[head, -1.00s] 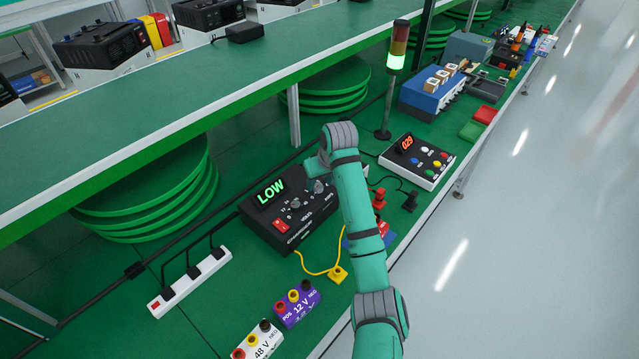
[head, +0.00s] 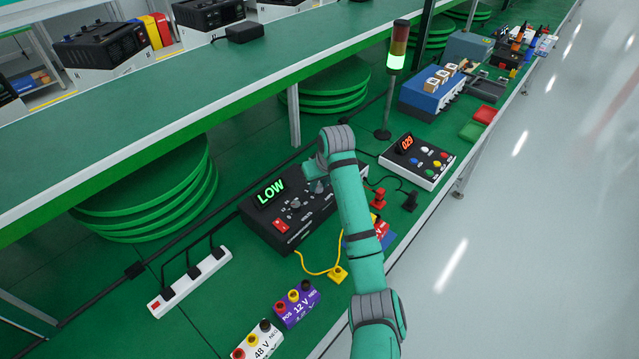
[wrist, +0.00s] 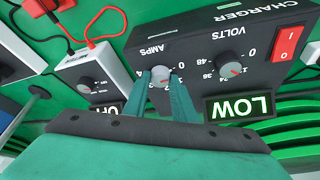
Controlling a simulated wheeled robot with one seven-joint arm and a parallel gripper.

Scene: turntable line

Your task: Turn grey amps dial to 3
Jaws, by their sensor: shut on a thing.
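The black charger (head: 262,222) stands on the green bench, its display reading LOW. The wrist view shows its panel upside down, with the grey amps dial (wrist: 160,76) beside the volts dial (wrist: 230,66). My gripper (wrist: 160,88) is shut on the amps dial, one finger on each side of it. The fingers cover part of the dial and its scale, so I cannot read its setting. In the head view the amps dial (head: 320,187) shows just below my wrist, and my arm hides the charger's right end.
A red switch (wrist: 290,42) and the LOW display (wrist: 240,106) are beside the dials. A yellow cable (head: 318,273) lies in front.

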